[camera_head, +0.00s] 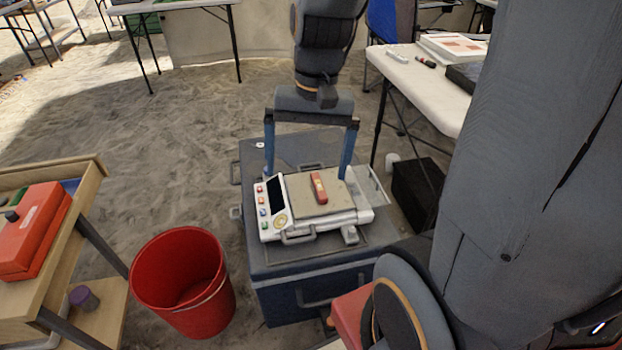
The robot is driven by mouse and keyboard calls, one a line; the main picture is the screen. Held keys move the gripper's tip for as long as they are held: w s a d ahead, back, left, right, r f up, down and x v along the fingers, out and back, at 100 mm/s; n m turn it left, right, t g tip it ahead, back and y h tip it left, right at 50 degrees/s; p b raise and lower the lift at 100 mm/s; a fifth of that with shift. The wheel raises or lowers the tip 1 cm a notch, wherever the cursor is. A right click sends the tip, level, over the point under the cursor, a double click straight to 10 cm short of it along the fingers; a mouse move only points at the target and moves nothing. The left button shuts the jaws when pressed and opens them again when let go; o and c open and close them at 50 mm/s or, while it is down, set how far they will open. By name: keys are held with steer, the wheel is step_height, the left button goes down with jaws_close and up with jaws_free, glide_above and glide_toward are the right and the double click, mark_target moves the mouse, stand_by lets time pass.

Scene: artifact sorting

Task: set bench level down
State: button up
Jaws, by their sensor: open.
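The bench level (319,188), a small red bar with a pale yellowish middle, lies on the beige pan of a white scale (270,228). The scale has a dark display and several coloured buttons on its left side. It stands on a large blue-grey case (262,268). My gripper (307,174) is open, with its two blue fingers pointing down, one on each side of the level and well apart from it. The fingertips show near the left and right sides of the scale; their exact height above it is hard to tell.
A red bucket (190,312) stands on the sand left of the case. A wooden shelf unit (75,210) with a red box (32,228) is at the far left. A white table (432,92) and a black box (415,195) are at the right. Open sand lies behind the bucket.

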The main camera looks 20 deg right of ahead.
steer(key=s+a+r+n+h, duration=0.1)
steer(key=s+a+n, duration=0.1)
steer(key=s+n, duration=0.2)
steer(key=shift+s+n, duration=0.4)
steer(key=shift+s, duration=0.65)
steer(key=shift+r, duration=0.2)
steer(key=r+p, duration=0.2)
steer(key=p, duration=0.1)
steer(key=r+p, duration=0.1)
steer(key=p, duration=0.3)
steer(key=s+d+r+p, duration=0.1)
steer(key=r+p, duration=0.1)
steer(key=p, duration=0.2)
steer(key=shift+r, duration=0.3)
